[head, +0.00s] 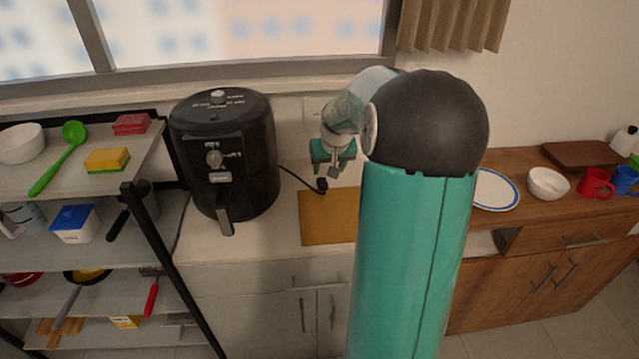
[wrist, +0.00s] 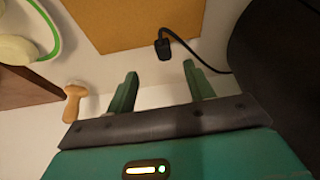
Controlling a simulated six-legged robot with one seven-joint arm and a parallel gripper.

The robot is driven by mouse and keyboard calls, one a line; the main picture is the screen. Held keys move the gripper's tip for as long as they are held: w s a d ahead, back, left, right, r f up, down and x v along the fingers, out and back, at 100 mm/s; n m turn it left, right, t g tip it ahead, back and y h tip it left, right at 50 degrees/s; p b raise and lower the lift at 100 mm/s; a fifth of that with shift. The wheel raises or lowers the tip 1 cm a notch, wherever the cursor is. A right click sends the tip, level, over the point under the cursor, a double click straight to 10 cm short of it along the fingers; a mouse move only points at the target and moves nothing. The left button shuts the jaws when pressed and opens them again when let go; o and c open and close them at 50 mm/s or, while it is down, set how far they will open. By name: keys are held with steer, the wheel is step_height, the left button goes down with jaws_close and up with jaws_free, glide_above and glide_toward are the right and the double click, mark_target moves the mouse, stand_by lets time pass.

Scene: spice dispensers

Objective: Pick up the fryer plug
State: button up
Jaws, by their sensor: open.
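The black fryer plug (wrist: 164,48) lies on the white counter at the edge of the tan board in the wrist view. Its cord runs to the dark fryer at the right. In the head view the plug (head: 322,184) is at the end of the cord, right of the black air fryer (head: 225,150). My gripper (wrist: 160,75) is open and empty, its two green fingers apart. The plug shows beyond the fingertips, between their lines, and is not touched. In the head view my gripper (head: 333,172) is above the counter close to the plug.
The tan board (head: 315,217) lies in front of the plug, partly hidden by my arm. A wall socket (head: 314,108) is behind. A shelf rack (head: 150,230) stands left of the fryer. A wooden-handled item (wrist: 74,102) shows at left in the wrist view.

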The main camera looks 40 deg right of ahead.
glide_above(324, 184)
steer(key=s+a, duration=0.1)
steer(key=s, duration=0.2)
steer(key=f, duration=0.4)
steer(key=shift+w+f, duration=0.25)
steer(key=x, duration=0.5)
steer(key=shift+w+a, duration=0.15)
steer(key=shift+w, duration=0.1)
steer(key=c, duration=1.1)
